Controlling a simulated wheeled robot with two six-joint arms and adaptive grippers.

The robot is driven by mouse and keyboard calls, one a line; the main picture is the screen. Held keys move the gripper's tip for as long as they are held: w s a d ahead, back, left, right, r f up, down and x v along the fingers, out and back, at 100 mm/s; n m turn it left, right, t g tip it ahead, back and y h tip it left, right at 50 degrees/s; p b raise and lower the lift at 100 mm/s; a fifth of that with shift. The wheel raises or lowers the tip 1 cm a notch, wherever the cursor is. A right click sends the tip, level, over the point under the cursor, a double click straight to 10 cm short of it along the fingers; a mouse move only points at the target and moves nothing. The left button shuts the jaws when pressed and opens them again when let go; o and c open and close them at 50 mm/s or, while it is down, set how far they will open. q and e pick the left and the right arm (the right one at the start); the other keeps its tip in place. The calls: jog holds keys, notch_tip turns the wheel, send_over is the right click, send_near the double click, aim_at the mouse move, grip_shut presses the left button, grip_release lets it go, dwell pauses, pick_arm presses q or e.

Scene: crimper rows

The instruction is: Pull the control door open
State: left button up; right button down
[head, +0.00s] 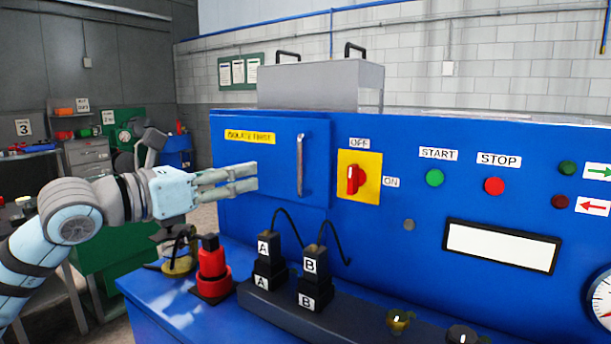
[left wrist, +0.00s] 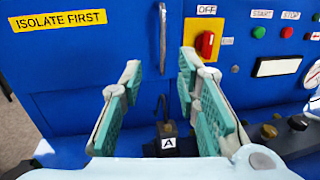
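The blue control door (head: 262,165) carries a yellow "ISOLATE FIRST" label and looks shut in the panel face. Its vertical silver handle (head: 300,165) is near the door's right edge. My left gripper (head: 256,177) is in front of the door, left of the handle in the head view, its fingers pointing right. In the left wrist view the fingers (left wrist: 161,62) are spread apart and empty, with the handle (left wrist: 163,38) seen ahead in line with the gap. The gripper is not seen touching the handle. My right gripper is not in view.
Right of the door is a red rotary switch (head: 355,180) on a yellow plate, its knob upright towards OFF. Black plugs A (head: 268,255) and B (head: 313,270) with cables stand on the ledge below. A red lockout-like piece (head: 211,270) stands below the gripper.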

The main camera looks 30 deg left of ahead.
pick_arm(q)
jog(key=r+p+x, duration=0.1)
jog(key=p+x, duration=0.4)
jog(key=p, duration=0.3)
send_over(300, 194)
jog(key=shift+w+a+f, duration=0.15)
jog(key=shift+w+f, duration=0.2)
jog(key=shift+f, duration=0.05)
grip_shut()
